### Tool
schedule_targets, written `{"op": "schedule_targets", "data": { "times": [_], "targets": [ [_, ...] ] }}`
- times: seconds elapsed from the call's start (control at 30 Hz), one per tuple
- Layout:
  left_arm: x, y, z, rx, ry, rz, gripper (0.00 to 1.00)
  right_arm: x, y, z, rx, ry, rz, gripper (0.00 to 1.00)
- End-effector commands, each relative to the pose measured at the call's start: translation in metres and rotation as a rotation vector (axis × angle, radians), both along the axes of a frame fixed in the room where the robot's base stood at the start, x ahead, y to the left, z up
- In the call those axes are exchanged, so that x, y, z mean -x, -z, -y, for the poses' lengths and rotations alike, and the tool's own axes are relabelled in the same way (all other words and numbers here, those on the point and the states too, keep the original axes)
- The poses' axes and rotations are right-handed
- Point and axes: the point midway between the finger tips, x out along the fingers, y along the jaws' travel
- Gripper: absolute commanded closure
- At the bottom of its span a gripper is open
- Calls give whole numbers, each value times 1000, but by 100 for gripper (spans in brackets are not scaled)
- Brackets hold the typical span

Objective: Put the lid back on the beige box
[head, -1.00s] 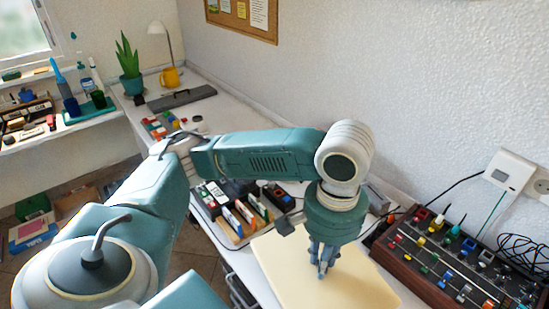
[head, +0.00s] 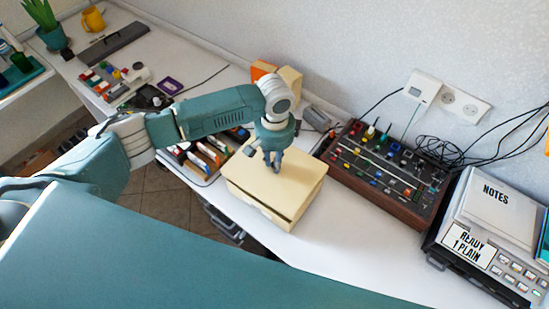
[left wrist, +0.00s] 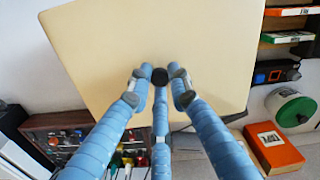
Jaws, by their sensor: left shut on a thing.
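The beige box (head: 258,205) stands on the white bench near its front edge. Its flat, pale beige lid (head: 305,179) is over the box top, roughly lined up with it. A dark gap shows between lid and box along the front-left side, wider towards the near corner. My left gripper (head: 273,164) points down at the lid's middle and is shut on the lid. In the left wrist view the lid (left wrist: 100,45) fills the upper middle, with the blue fingers closed in around its centre; the grasped part is mostly hidden. My right gripper is out of view.
A control panel with coloured knobs (head: 390,172) stands close right of the box. A rack of small cases (head: 200,158) is to its left, and orange and tan blocks (head: 275,75) are behind. A notes-topped device (head: 490,235) is at far right. Bare bench lies in front right.

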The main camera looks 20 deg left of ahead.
Motion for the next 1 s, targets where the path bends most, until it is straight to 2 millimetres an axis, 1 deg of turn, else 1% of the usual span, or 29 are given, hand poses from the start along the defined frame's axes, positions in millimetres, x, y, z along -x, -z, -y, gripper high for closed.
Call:
{"op": "schedule_targets", "data": {
  "times": [0.03, 0.2, 0.47, 0.73, 1.0],
  "targets": [
    [0, 6, 0, 0, 0, 1, 100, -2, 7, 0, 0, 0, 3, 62],
    [0, 19, -1, -1, -1, 1, 100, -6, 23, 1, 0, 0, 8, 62],
    [0, 38, 0, -1, 0, 1, 100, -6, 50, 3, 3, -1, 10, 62],
    [0, 55, 0, 0, -2, -1, 100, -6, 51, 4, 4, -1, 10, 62],
    [0, 57, 0, 0, -1, 0, 100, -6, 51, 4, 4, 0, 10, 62]
  ]
}}
